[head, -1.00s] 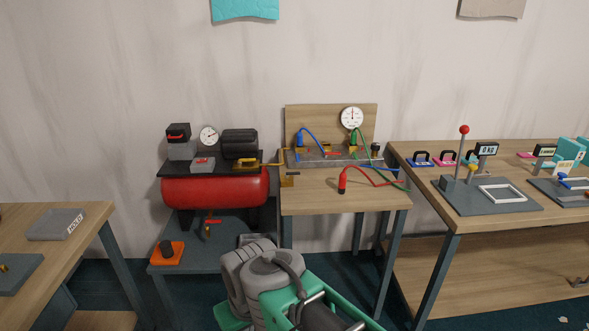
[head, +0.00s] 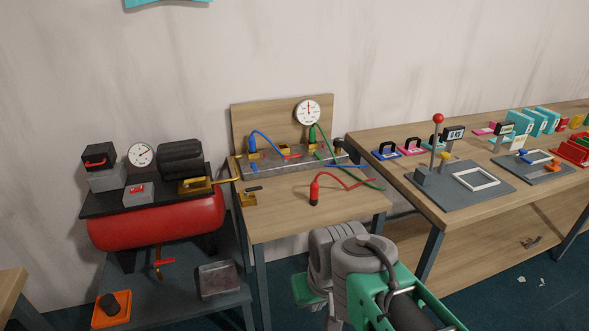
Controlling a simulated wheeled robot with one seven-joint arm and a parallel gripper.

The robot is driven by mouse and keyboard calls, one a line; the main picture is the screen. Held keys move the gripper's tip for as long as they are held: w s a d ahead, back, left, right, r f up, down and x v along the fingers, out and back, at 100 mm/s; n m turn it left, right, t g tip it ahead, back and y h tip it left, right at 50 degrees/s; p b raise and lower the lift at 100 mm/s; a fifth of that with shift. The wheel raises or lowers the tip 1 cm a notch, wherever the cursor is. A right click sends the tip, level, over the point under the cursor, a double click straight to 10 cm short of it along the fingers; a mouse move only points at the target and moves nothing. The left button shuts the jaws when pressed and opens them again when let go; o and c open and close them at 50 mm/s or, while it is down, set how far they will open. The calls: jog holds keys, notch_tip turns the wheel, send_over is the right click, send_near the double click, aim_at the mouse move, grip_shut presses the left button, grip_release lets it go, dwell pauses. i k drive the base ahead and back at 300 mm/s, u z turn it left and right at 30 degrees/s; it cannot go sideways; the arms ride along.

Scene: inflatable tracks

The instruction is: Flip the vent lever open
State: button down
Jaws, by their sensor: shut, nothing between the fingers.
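Several small levers show, and I cannot tell which is the vent lever. A grey manifold (head: 270,171) on the middle bench carries brass fittings and a small red lever (head: 291,156). A brass valve with a dark handle (head: 253,189) sits at that bench's left edge. A red-handled valve (head: 163,262) hangs under the red air tank (head: 150,222). The lever positions are too small to read. My grey and green arm shows at the bottom, in front of the middle bench and apart from the levers. My gripper is not in view.
Blue, green and red hoses (head: 345,181) rise from or lie around the manifold. A gauge (head: 308,112) is on the backboard. The right bench (head: 400,190) holds a plate with a tall red-knobbed lever (head: 438,119). The middle bench's front top is mostly clear.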

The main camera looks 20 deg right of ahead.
aim_at(247, 193)
jog(key=z, duration=0.2)
jog(key=i, duration=0.85)
jog(key=u, duration=0.7)
jog(key=i, duration=0.55)
jog(key=u, duration=0.5)
